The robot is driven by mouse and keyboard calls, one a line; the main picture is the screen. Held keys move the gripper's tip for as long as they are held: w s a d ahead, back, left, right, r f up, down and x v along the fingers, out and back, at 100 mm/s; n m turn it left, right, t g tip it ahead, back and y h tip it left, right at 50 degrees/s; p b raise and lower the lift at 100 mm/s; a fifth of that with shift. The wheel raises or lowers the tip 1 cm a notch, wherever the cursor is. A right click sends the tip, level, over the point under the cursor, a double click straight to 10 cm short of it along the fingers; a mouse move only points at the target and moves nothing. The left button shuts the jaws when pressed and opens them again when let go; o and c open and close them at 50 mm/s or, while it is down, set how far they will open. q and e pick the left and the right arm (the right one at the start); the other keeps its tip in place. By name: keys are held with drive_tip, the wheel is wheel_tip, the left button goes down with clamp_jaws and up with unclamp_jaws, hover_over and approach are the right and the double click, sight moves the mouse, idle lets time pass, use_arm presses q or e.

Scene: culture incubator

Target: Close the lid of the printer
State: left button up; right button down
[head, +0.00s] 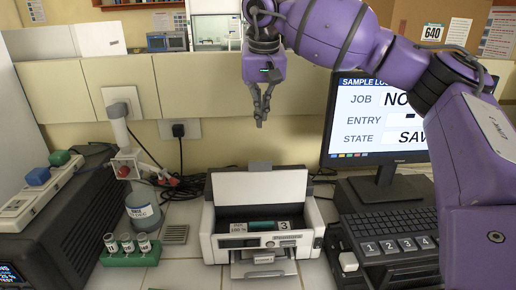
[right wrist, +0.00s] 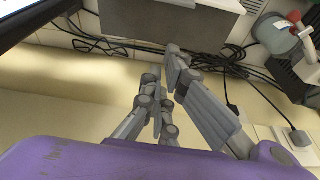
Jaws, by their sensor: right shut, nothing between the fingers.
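The white and grey printer (head: 207,235) stands on the tiled worktop in the middle of the head view. Its lid (head: 258,185) is raised, standing upright at the back, and the dark inside with a green part shows. My right gripper (head: 260,122) hangs fingers down above the lid's top edge, apart from it, shut and empty. In the right wrist view my right gripper (right wrist: 163,68) points toward a grey panel (right wrist: 170,22), which looks like the lid seen from behind. My left gripper is not in view.
A monitor (head: 330,135) and keyboard (head: 405,215) stand right of the printer. Cables (right wrist: 110,45) run behind the printer along the wall.

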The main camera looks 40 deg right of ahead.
wheel_tip(320, 180, down, 10)
drive_tip(key=s+p, duration=0.1)
drive_tip(key=shift+a+r, duration=0.25)
drive_tip(key=shift+a, duration=0.05)
idle(0.3)
drive_tip(key=shift+a, duration=0.1)
idle(0.3)
